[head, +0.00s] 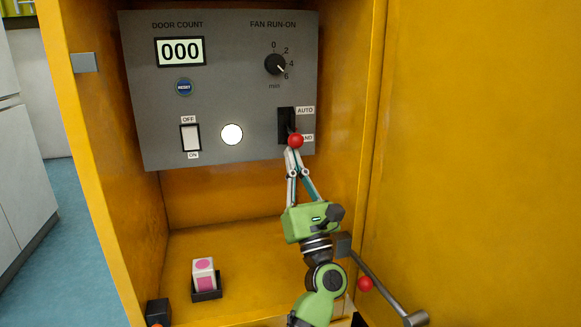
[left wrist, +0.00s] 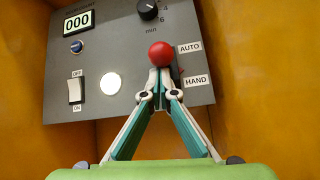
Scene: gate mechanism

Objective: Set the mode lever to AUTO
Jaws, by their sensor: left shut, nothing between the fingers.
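The mode lever has a red ball knob (head: 295,140) on a dark slotted plate (head: 286,120) at the right of the grey panel. In the head view the knob is low in the slot, by the HAND label, which it partly covers. The AUTO label (head: 305,110) is above it. The knob also shows in the left wrist view (left wrist: 161,54), right at the fingertips. My left gripper (head: 293,152) is shut with nothing between its fingers, its tips just below the knob. I cannot tell if they touch it. My right gripper is not in view.
The panel (head: 220,100) also carries a 000 counter (head: 180,51), a RESET button (head: 184,87), a rocker switch (head: 190,138), a white round light (head: 231,134) and a dial (head: 275,64). Yellow walls enclose it. A pink-marked white block (head: 204,272) sits on the cabinet floor.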

